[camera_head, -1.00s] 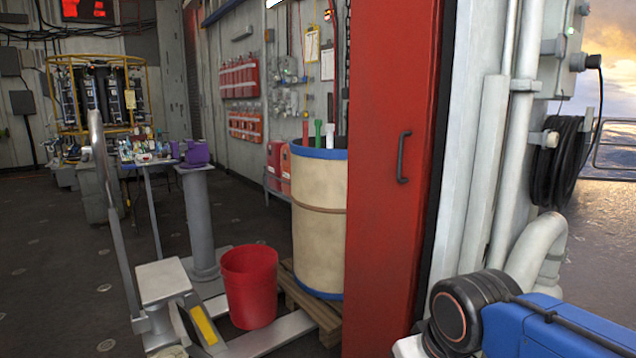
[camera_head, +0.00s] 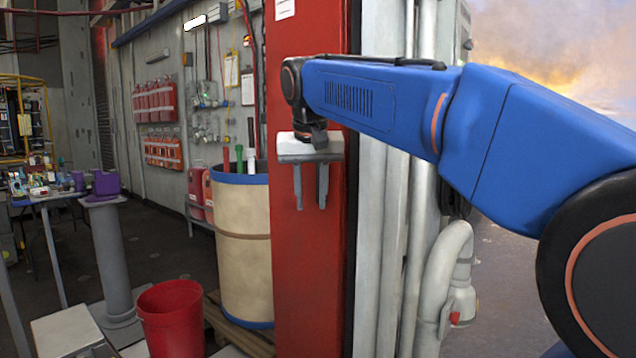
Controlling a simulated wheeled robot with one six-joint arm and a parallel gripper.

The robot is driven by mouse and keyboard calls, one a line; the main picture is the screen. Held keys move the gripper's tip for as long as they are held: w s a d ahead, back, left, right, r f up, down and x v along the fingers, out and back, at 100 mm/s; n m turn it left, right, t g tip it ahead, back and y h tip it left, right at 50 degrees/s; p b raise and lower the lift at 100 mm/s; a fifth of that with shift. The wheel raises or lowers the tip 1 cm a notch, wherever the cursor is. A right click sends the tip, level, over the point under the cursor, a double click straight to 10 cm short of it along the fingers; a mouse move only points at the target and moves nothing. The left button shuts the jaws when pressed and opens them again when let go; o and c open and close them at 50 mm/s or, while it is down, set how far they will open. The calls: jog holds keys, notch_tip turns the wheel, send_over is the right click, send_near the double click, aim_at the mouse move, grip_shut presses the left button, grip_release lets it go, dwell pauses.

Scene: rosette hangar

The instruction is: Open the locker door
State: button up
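The red locker door (camera_head: 308,260) is a tall, narrow panel at the centre of the picture and appears shut. My gripper (camera_head: 310,202) is in front of its upper half, with its two grey fingers pointing down. The fingers are apart with red door surface visible between them, so the gripper looks open and empty. The door's dark bar handle cannot be made out; the gripper seems to cover it. I cannot tell whether the fingers touch the door.
A beige drum with blue rims (camera_head: 243,250) stands just left of the door. A red bucket (camera_head: 172,320) is on the floor in front of it. Pale pipes (camera_head: 400,230) run up the wall on the right. A grey pedestal (camera_head: 110,255) stands farther left.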

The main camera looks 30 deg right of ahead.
aim_at(317, 176)
jog(key=w+d+r+m+g+h, duration=0.1)
jog(key=w+d+r+m, duration=0.2)
jog(key=w+r, duration=0.45)
jog(key=w+d+r+m+h, duration=0.1)
jog(key=w+d+r+m, duration=0.25)
jog(key=w+r, duration=0.4)
jog(key=x, duration=1.7)
jog(key=shift+s+f, duration=0.25)
jog(key=shift+s, duration=0.1)
grip_shut()
